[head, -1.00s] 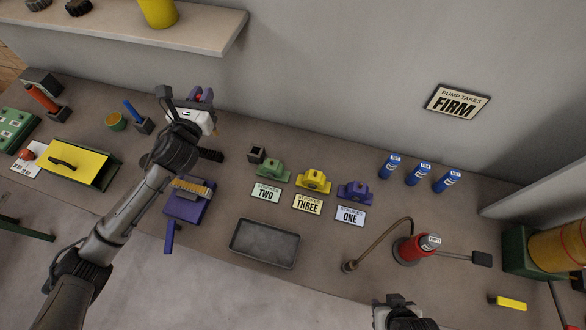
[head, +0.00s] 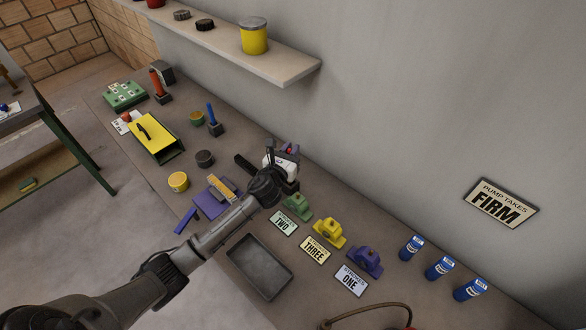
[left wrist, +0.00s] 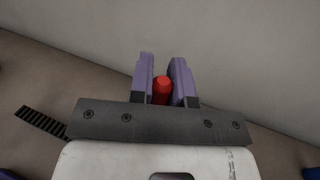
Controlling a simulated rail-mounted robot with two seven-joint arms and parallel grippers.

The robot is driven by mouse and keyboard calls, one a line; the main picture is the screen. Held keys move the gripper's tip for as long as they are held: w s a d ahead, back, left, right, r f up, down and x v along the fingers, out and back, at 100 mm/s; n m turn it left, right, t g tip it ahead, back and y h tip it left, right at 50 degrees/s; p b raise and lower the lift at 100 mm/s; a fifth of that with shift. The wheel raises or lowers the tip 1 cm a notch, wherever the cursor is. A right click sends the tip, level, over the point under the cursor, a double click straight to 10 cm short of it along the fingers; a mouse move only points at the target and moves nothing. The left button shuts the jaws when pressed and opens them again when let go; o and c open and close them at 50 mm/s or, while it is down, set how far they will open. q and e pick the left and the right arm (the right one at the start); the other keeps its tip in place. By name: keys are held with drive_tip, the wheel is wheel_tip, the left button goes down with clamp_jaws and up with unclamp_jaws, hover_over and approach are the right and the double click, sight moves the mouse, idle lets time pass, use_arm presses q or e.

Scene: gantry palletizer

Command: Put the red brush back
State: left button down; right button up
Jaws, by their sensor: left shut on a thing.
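My left gripper (head: 289,150) is shut on the red brush, whose red end (left wrist: 161,90) shows between the two purple fingers in the left wrist view. Only a small red part of the brush shows in the head view; its lower end is hidden. The gripper is over the back of the bench, behind the green pump block (head: 297,206). A dark square holder (head: 291,187) shows partly beneath the gripper; I cannot tell whether the brush touches it. My right gripper is out of view.
A blue-handled tool (head: 211,114) and an orange-red one (head: 156,82) stand in dark holders farther left. Yellow (head: 329,232) and purple (head: 365,260) blocks stand right of the green one. An empty grey tray (head: 260,267) lies in front. The wall and shelf (head: 290,68) are behind.

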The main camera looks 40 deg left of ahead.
use_arm(q)
wheel_tip(320, 180, down, 5)
drive_tip(key=shift+d+b, duration=0.1)
drive_tip(key=shift+b, duration=0.55)
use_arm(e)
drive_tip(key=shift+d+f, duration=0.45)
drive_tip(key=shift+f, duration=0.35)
use_arm(q)
drive_tip(key=shift+f, duration=0.1)
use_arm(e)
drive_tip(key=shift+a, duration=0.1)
use_arm(q)
drive_tip(key=c, duration=1.5)
unclamp_jaws()
drive_tip(key=shift+f, duration=0.1)
drive_tip(key=shift+c, duration=0.2)
drive_tip(key=o, duration=0.5)
drive_tip(key=shift+c, duration=0.2)
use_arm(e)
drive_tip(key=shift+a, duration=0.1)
